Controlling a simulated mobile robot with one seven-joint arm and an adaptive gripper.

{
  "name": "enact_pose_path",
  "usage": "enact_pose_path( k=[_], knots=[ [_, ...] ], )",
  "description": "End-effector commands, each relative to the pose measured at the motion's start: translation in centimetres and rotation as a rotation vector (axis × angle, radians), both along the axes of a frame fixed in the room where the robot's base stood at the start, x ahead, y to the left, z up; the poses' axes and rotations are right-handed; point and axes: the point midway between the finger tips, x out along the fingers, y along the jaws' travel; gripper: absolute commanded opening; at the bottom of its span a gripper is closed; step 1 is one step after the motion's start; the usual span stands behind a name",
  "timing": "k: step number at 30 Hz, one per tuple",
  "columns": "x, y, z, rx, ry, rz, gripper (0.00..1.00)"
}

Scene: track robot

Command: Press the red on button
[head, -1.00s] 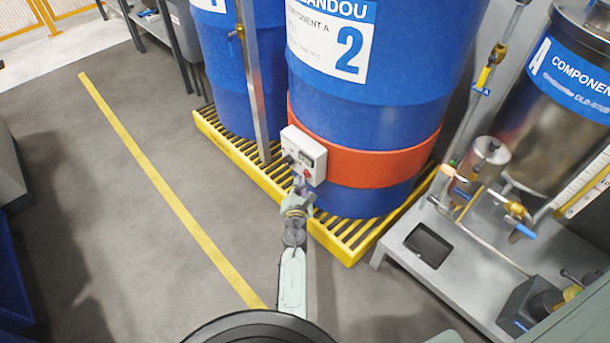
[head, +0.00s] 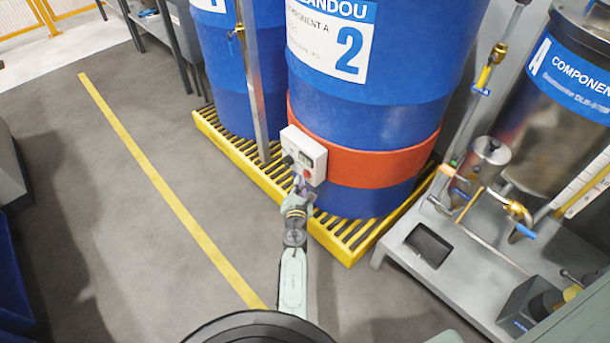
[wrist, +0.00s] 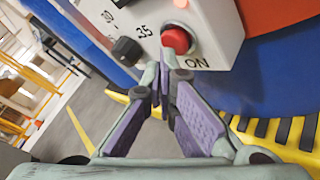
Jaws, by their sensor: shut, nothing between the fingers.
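The red on button (wrist: 176,40) sits in a pale round collar on the white control box (wrist: 215,22), with "ON" printed below it. In the head view the control box (head: 313,150) is fixed to the orange band of the large blue drum, and the button (head: 307,173) is small at its lower front. My gripper (wrist: 165,72) is shut and empty. Its fingertips are just below the button in the wrist view; I cannot tell whether they touch it. In the head view my gripper (head: 299,188) is right below the box.
The blue drum (head: 365,105) stands on a yellow slatted pallet (head: 345,257). A metal post (head: 254,90) rises left of the box. A grey bench (head: 465,275) is at right.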

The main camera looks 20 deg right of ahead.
Motion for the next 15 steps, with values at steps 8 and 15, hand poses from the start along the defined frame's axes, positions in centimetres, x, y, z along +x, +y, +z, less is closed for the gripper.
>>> enact_pose_path(
  k=[8, 15],
  knots=[
    [-0.1, 0.4, 0.0, 0.000, -0.001, 0.001, 0.00],
    [-0.9, 2.7, 0.0, -0.001, 0.001, 0.002, 0.00]
  ],
)
